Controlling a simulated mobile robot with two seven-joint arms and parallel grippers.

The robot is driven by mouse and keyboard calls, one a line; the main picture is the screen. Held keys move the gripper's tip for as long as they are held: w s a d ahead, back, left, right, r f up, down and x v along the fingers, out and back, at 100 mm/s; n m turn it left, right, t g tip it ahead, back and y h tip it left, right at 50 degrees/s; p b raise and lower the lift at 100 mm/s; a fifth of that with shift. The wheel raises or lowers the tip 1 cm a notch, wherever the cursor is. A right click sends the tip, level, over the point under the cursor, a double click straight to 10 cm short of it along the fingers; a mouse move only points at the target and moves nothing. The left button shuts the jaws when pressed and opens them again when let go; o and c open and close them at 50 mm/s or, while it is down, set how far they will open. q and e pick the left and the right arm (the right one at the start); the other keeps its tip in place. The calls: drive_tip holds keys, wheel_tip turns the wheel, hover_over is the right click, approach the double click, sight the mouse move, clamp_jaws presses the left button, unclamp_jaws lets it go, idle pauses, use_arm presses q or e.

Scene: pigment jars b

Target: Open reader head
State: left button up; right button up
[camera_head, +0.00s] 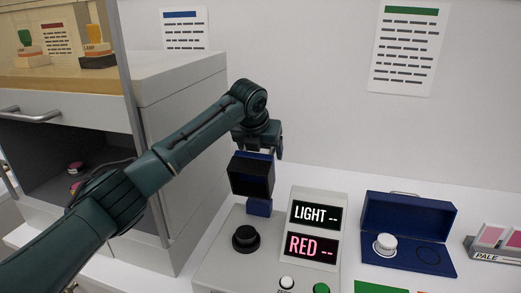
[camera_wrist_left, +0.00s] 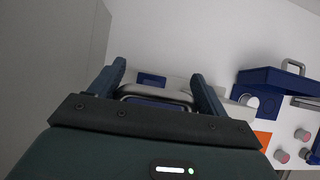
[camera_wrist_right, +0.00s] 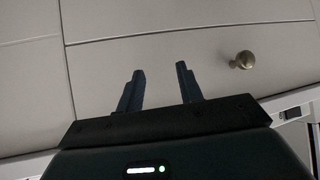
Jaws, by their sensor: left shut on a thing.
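The reader (camera_head: 230,270) is a pale grey console with two dark displays reading "LIGHT --" and "RED --". Its reader head (camera_head: 251,177) is a dark blue, hollow box, raised above a blue hinge block with its dark open side toward the head camera. My left gripper (camera_head: 260,150) is at the top of the head. My right gripper (camera_wrist_right: 159,70) is open and empty in the right wrist view.
A blue open case (camera_head: 410,215) with a white round piece (camera_head: 385,244) lies to the right, beside a "PALE" rack (camera_head: 494,254). A grey cabinet (camera_head: 185,120) stands close on the left. My right gripper faces drawers with a knob (camera_wrist_right: 243,60).

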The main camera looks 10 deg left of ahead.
use_arm(q)
drive_tip(key=shift+s+d+f, duration=0.15)
drive_tip(key=shift+f, duration=0.25)
drive_tip(key=o, duration=1)
drive_tip(key=shift+c, duration=0.2)
drive_tip(key=shift+o, duration=0.9)
drive_tip(key=shift+r, duration=0.1)
drive_tip(key=shift+r, duration=0.1)
drive_tip(key=b+v, duration=0.2)
drive_tip(key=v, duration=1)
drive_tip(key=shift+r, duration=0.1)
drive_tip(key=shift+s+r, duration=0.15)
drive_tip(key=shift+r, duration=0.2)
use_arm(e)
drive_tip(key=shift+w+a+f, duration=0.1)
drive_tip(key=shift+f, duration=0.2)
